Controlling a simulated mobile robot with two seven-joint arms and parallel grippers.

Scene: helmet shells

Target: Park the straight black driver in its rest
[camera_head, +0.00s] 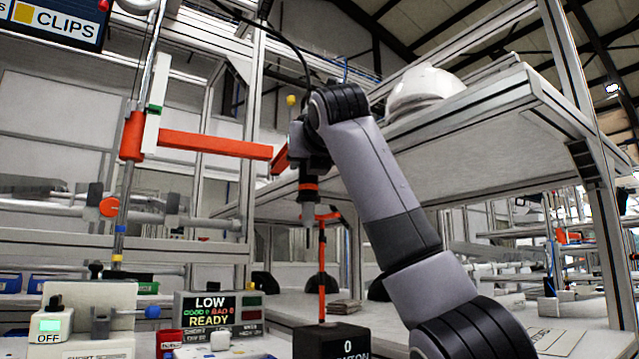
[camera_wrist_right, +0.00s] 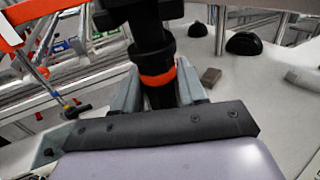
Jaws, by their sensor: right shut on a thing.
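The straight black driver with an orange band (camera_head: 309,187) hangs upright in the head view. My right gripper (camera_head: 305,152) is shut on its upper body. In the right wrist view the black driver (camera_wrist_right: 160,98) stands between the two grey fingers of my right gripper (camera_wrist_right: 157,88), its orange band just in front of them. Below the driver in the head view, an orange post with a forked top (camera_head: 322,262) rises from a black block (camera_head: 332,340); it may be the rest. The driver's lower tip appears close above this fork; contact cannot be told. My left gripper is not in view.
A horizontal orange arm (camera_head: 215,145) on an upright pole (camera_head: 125,200) reaches towards the driver from the left. A white helmet shell (camera_head: 424,88) sits on the shelf (camera_head: 500,110) at right. A small display box reading LOW READY (camera_head: 212,309) stands left of the block.

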